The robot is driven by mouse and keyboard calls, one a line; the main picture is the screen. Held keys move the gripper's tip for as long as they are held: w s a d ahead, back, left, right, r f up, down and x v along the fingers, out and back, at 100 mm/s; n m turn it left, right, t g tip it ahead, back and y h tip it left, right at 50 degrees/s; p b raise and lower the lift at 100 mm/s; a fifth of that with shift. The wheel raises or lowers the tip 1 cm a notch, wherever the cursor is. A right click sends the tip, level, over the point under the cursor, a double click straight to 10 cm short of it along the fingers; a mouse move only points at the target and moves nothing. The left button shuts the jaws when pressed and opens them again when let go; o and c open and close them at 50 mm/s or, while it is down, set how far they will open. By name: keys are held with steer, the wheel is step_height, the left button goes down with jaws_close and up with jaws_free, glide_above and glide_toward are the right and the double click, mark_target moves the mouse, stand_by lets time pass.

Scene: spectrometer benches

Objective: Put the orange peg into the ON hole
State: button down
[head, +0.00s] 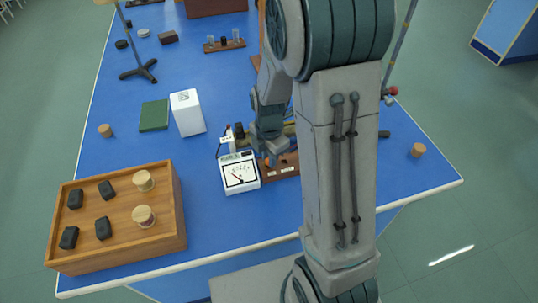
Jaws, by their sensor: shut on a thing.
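My gripper (271,158) points down over a small brown board (283,171) with white labels on its front edge. It is shut on the orange peg, which is mostly hidden between the fingers, so I give no point on it. The fingertips are low, close to the board's top. My own arm covers the board's right part. I cannot make out the ON hole, nor whether the peg touches the board or is in a hole.
A white meter (239,173) stands just left of the board. A wooden box (150,242) with black knobs and cork-coloured pegs is at the front left. A white box (187,113) and a green book (154,116) lie further back. A cork (417,150) sits right.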

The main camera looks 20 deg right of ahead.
steer(key=shift+f, duration=0.3)
steer(key=c, duration=1.3)
jaws_free()
steer(key=shift+o, duration=0.2)
steer(key=shift+r, duration=0.15)
step_height(320, 180, up, 14)
steer(key=shift+f, duration=0.2)
